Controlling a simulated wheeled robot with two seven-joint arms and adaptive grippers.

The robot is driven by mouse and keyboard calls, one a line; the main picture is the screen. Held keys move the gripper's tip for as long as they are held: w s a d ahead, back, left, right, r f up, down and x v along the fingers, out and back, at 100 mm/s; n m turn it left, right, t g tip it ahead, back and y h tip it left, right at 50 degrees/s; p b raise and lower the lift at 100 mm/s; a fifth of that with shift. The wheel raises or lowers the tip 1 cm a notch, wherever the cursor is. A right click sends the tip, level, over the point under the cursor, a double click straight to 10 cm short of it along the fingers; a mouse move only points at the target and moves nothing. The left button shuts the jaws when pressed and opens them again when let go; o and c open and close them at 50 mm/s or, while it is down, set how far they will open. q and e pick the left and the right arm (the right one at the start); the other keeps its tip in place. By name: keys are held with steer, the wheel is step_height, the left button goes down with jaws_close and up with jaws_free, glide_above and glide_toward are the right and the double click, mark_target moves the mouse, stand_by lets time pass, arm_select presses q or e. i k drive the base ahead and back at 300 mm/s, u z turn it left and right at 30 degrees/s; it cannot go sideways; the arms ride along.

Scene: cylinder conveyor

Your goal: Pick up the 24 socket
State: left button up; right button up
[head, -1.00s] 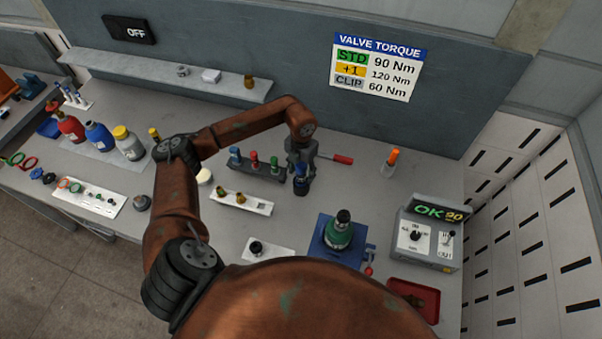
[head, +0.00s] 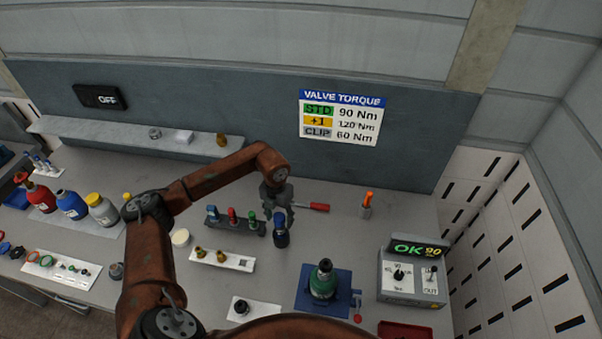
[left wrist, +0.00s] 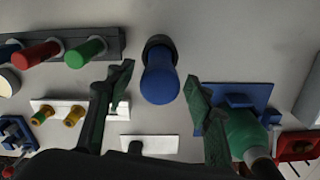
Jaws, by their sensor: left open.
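No size number is readable on any socket. A dark socket-like piece with a blue top (head: 281,228) stands on the bench, right of a dark rack (head: 222,224) holding pieces with blue, red and green tops. The blue-topped piece also shows in the left wrist view (left wrist: 160,80), between and beyond the two fingers. My left gripper (head: 278,208) is open just above and behind it. The fingers appear apart from it, and nothing is held. In the left wrist view the red (left wrist: 40,54) and green (left wrist: 86,50) rack pieces lie left of the fingers. My right gripper is out of view.
A red-handled tool (head: 312,206) lies behind the gripper. A white tray with brass pieces (head: 222,260) is in front of the rack. A green-bodied valve (head: 323,280) stands in a blue fixture. A grey box (head: 412,284) reads OK 90. Bare bench lies right of the blue-topped piece.

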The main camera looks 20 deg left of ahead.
mark_target(325, 271)
steer(key=k, duration=2)
